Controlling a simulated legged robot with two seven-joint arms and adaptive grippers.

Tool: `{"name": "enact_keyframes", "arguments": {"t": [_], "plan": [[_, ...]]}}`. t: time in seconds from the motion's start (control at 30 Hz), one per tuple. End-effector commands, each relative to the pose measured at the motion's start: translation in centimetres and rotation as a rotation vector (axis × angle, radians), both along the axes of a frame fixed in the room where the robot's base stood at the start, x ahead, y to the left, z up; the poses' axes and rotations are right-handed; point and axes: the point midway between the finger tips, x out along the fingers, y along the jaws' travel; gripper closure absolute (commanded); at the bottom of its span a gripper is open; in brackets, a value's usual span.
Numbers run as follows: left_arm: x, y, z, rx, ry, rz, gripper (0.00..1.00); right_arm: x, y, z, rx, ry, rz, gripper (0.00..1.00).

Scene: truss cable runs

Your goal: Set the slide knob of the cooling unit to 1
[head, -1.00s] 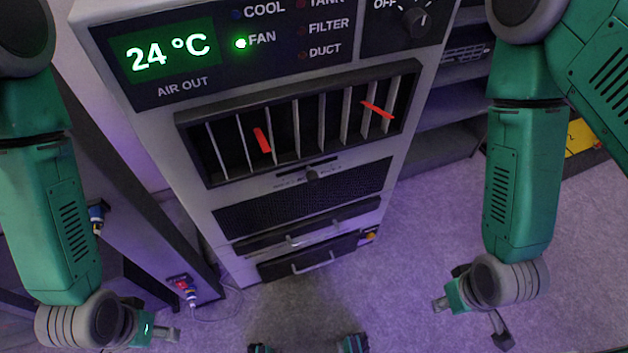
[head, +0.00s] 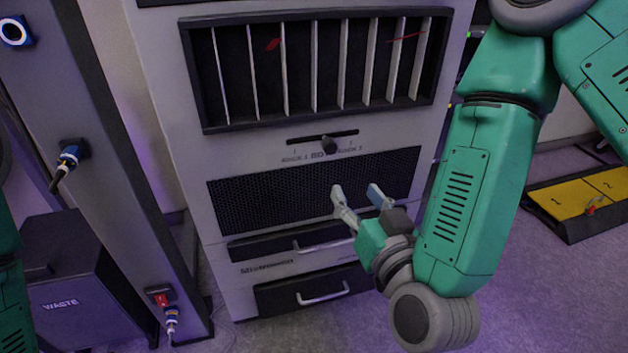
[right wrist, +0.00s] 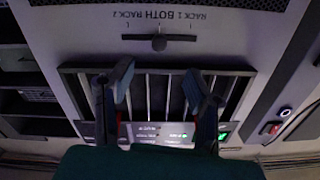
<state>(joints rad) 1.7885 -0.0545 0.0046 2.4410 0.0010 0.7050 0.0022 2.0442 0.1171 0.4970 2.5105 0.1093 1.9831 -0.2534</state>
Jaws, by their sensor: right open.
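The cooling unit (head: 170,60) stands in front of me, with a slot and a dark slide knob (head: 329,145) below its louvre grille. The knob sits near the slot's middle, by the label BOTH, between RACK 1 and RACK 2. In the right wrist view the knob (right wrist: 158,42) shows upside down, also at the middle. My right gripper (head: 356,192) is open and empty, below and slightly right of the knob in the head view, apart from it. Its two fingers (right wrist: 158,85) are spread in the right wrist view. My left gripper is out of view.
The louvre grille (head: 315,70) with red strips is above the slot. A mesh panel (head: 270,193) and drawers with handles (head: 323,298) are below. A grey post with plugs (head: 110,150) and a waste bin (head: 80,290) stand left. A yellow numbered box (head: 580,203) lies right.

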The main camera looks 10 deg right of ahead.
Motion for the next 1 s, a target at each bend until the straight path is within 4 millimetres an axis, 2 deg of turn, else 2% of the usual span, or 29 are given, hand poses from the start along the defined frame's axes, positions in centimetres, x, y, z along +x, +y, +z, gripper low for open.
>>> {"name": "enact_keyframes", "arguments": {"t": [0.03, 0.17, 0.43, 0.7, 0.9, 1.0], "plan": [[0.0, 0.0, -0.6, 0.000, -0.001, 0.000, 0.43, 0.1, -0.1, 0.1, 0.004, -0.022, -0.008, 0.56], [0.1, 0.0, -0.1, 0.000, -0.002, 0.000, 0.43, 0.4, -0.1, 0.8, 0.007, -0.041, -0.017, 0.56], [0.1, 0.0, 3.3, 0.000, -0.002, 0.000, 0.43, 2.8, -0.1, 1.2, 0.006, -0.037, -0.018, 0.56], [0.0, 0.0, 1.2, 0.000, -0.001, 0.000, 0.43, 8.8, 0.1, 0.5, 0.007, -0.044, -0.018, 0.56], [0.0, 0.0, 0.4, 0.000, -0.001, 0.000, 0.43, 12.1, 0.3, 0.5, 0.007, -0.041, -0.016, 0.56], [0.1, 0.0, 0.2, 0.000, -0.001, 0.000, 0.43, 13.1, 0.3, 0.5, 0.006, -0.040, -0.016, 0.56]]}}
